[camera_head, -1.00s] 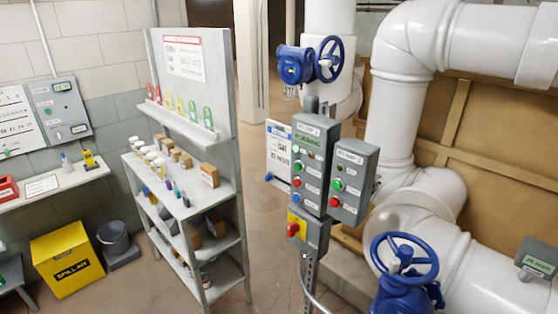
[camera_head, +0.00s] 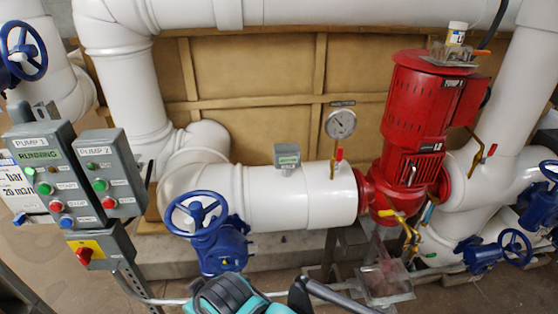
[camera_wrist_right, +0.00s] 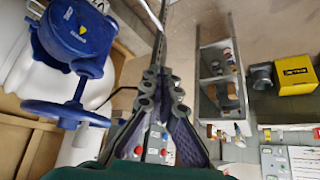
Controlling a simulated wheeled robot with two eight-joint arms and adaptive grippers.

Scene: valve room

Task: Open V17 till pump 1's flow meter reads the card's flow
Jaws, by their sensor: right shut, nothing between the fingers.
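A blue handwheel valve (camera_head: 210,235) sits on the white pipe in the head view; its tag is not readable. A blue valve (camera_wrist_right: 75,38) and its wheel also show upside down in the right wrist view. A small grey meter box (camera_head: 287,158) stands on the pipe to its right; its digits are too small to read. A white card (camera_head: 20,190), partly hidden behind the panel, shows "bar" and "20 m3/h". My right gripper (camera_wrist_right: 162,76) is shut and empty, apart from the wheel. A teal and black part of my arm is at the head view's bottom edge. My left gripper is not identifiable.
The PUMP 1 panel (camera_head: 45,165) reads RUNNING; the PUMP 2 panel (camera_head: 110,175) is beside it, at left. A red pump (camera_head: 420,120) and a dial gauge (camera_head: 340,124) are to the right. More blue valves (camera_head: 485,252) stand far right. A conduit runs low along the floor.

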